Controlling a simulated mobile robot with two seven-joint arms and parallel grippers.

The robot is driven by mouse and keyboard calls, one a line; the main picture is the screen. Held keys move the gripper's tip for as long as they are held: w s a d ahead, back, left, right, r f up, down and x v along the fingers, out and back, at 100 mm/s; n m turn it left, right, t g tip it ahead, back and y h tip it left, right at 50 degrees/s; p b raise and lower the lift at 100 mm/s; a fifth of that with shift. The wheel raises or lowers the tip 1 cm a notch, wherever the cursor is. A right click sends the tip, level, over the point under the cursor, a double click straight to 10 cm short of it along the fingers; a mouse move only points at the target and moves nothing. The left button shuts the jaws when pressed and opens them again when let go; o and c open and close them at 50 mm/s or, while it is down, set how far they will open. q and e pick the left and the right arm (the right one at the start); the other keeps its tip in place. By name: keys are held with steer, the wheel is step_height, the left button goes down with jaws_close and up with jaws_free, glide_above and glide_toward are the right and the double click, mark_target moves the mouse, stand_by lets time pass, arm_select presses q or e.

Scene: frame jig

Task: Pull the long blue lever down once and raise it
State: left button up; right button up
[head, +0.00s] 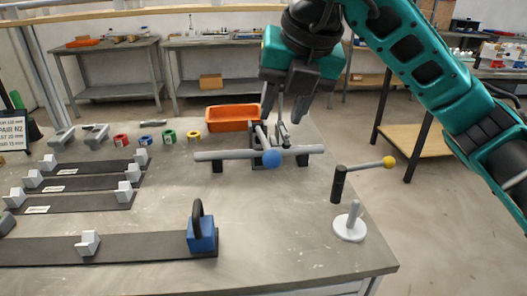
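The blue-knobbed lever (271,158) sits at the middle of the table in the head view. Its blue ball points toward me, in front of a grey tube, and its grey rod runs back to a clamp mechanism (284,133). My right gripper (283,112) is above and behind the ball, over the clamp, pointing down. Its dark fingers are apart, with grey clamp parts showing between and below them. I cannot tell whether they touch anything. The gripper partly hides the clamp's rear. My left gripper is not in view.
A grey tube (225,155) rests on dark supports. A yellow-knobbed lever (389,161) on a black post and a pale round-based handle (350,222) stand right. An orange bin (233,117) is behind; coloured rings and a blue block (202,236) are left. The front middle is clear.

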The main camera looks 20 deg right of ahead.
mark_target(268, 146)
steer(key=b+x, duration=0.1)
steer(key=x, duration=1)
steer(key=shift+a, duration=0.1)
steer(key=shift+c, duration=0.4)
jaws_close()
